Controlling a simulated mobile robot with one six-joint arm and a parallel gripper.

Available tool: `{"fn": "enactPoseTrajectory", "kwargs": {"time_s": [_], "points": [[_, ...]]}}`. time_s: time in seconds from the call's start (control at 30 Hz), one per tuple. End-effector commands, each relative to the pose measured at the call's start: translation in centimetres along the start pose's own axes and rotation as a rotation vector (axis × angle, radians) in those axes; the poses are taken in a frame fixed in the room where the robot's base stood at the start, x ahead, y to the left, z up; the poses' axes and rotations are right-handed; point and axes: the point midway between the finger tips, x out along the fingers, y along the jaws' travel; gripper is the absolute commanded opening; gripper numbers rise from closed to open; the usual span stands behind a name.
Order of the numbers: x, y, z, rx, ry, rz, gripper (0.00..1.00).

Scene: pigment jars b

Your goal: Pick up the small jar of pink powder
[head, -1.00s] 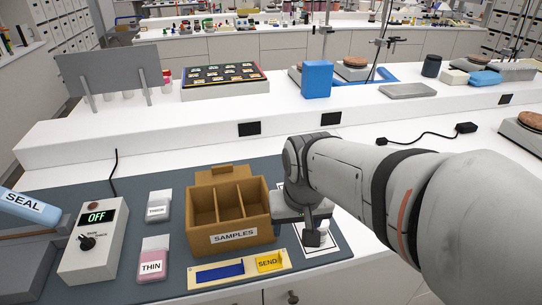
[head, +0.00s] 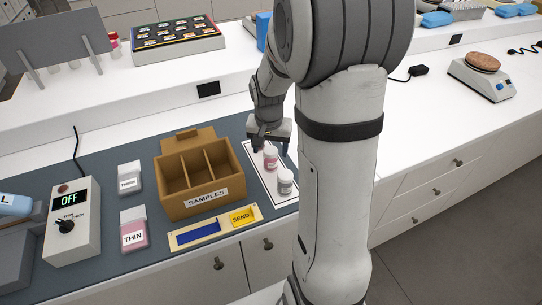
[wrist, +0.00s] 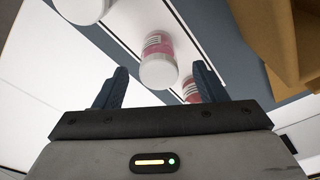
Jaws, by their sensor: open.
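A small white-lidded jar of pink powder (head: 270,158) stands on a white dark-edged sheet. In the wrist view, the pink jar (wrist: 158,47) shows its lid toward me, just beyond and between my fingertips. My gripper (head: 270,147) is open and empty, close above and behind this jar; its fingers also show in the wrist view (wrist: 160,80). I cannot tell whether they touch the jar. Another jar with pink-red contents (wrist: 190,90) is partly hidden behind a finger. A paler jar (head: 285,181) stands in front on the sheet; its white lid shows in the wrist view (wrist: 83,8).
A brown SAMPLES box (head: 170,199) with compartments stands left of the sheet. A THIN container (head: 133,236), a SEND strip (head: 243,217) and a control box reading OFF (head: 70,222) are further left. A raised white ledge (head: 180,98) runs behind.

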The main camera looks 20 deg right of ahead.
Motion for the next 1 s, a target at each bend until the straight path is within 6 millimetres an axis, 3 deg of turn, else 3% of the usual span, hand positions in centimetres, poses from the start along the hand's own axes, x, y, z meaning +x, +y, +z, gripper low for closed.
{"fn": "enactPoseTrajectory", "kwargs": {"time_s": [0.23,0.53,1.0], "points": [[3.1,0.1,0.0,-0.002,-0.003,0.002,0.65],[3.6,0.1,0.0,-0.003,0.0,0.0,0.65],[3.6,0.0,0.0,-0.004,-0.001,0.0,0.26]]}}
